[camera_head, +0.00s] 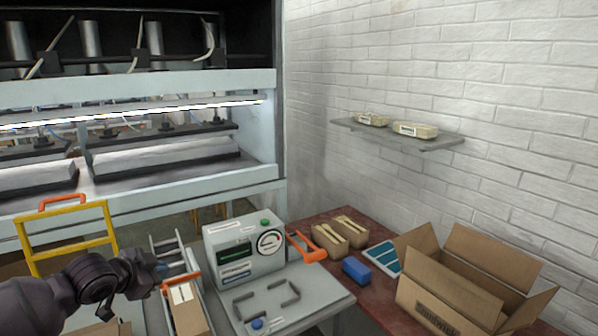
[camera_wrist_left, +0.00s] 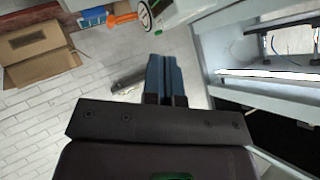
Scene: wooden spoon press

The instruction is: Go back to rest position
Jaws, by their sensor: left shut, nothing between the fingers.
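My left arm comes in from the lower left in the head view. Its gripper (camera_head: 161,270) is held in the air left of the white machine, in front of a grey rack. In the left wrist view the two blue fingers (camera_wrist_left: 165,78) lie together with nothing between them. The wrist view is turned, with the open cardboard box at its upper left and the press frame at its right. My right gripper is in neither view.
The white machine (camera_head: 243,250) with a dial stands on a grey table (camera_head: 335,290). A narrow cardboard box (camera_head: 188,312) is close to my left gripper. A yellow frame (camera_head: 68,238) stands behind the arm. An open cardboard box (camera_head: 440,295) and a blue block (camera_head: 357,270) are at right.

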